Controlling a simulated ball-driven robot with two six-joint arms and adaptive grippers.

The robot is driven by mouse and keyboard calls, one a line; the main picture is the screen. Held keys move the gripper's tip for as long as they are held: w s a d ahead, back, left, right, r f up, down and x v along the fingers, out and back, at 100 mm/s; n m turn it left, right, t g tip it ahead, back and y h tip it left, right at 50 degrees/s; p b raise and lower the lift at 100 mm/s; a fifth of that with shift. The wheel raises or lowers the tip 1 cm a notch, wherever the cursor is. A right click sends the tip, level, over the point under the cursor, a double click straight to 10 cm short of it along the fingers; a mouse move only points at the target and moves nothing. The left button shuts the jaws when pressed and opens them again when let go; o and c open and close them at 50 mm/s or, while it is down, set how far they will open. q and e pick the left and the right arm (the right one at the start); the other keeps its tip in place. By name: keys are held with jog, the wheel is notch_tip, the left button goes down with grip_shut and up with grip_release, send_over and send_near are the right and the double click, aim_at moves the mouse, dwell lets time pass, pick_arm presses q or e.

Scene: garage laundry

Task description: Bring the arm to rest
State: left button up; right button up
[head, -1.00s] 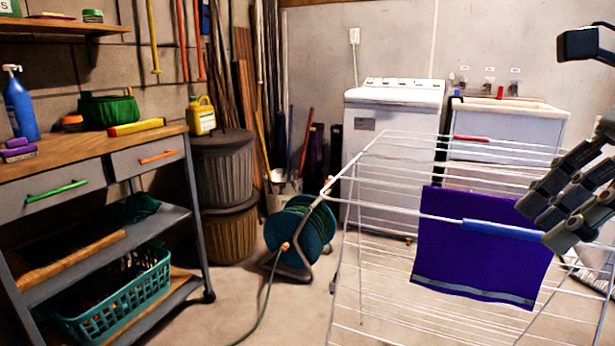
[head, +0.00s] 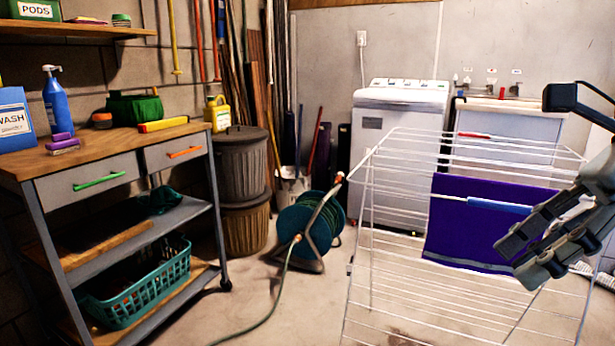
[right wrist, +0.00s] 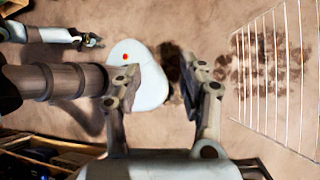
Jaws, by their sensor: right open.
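My right gripper (head: 508,262) is at the right of the head view, in front of the drying rack and overlapping the lower right part of the purple cloth. In the right wrist view its two fingers (right wrist: 166,82) stand apart with nothing between them. The purple cloth (head: 465,235) hangs over a bar of the white drying rack (head: 385,185), with a blue sleeve (head: 498,206) on that bar. Another arm of mine shows at the upper left of the right wrist view; its small left gripper (right wrist: 92,41) is too small to read.
A workbench (head: 110,147) with a teal basket (head: 135,292) stands at the left. A hose reel (head: 310,232) stands mid-floor, its hose running forward. Bins (head: 243,165), a washing machine (head: 400,110) and a sink (head: 505,130) line the back. Some floor before the reel is clear.

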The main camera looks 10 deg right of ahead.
jog(key=w+d+f+m+t+y+p, duration=0.1)
jog(key=w+f+m+t+y, duration=0.3)
jog(key=f+m, duration=0.4)
jog(key=w+d+f+m+t+y+p, duration=0.1)
jog(key=w+f+m+t, duration=0.5)
jog(key=m, duration=0.5)
jog(key=s+d+f+m+t+h, duration=0.1)
jog(key=s+d+f+m+h, duration=0.2)
jog(key=f, duration=0.4)
jog(key=s+d+f+m+h, duration=0.1)
jog(key=f+m+h, duration=0.1)
jog(key=f+m, duration=0.4)
jog(key=s+d+f+m+t+h, duration=0.1)
jog(key=s+d+f+m+h, duration=0.2)
jog(key=f, duration=0.4)
jog(key=s+a+f+m+g+h, duration=0.1)
jog(key=s+f+m+g+h, duration=0.35)
jog(key=s+f+m, duration=0.75)
jog(key=s+f+m+g, duration=0.1)
jog(key=s+f+g, duration=0.2)
jog(key=s, duration=0.5)
jog(key=s+a+f+m+g+h, duration=0.1)
jog(key=s+f+g, duration=0.1)
jog(key=s+f, duration=0.3)
jog(key=s+f+m+g, duration=0.1)
jog(key=s+f+g, duration=0.2)
jog(key=s, duration=1)
jog(key=shift+s+a+f+g, duration=0.25)
jog(key=shift+a+f+g, duration=0.1)
jog(key=shift+f, duration=0.45)
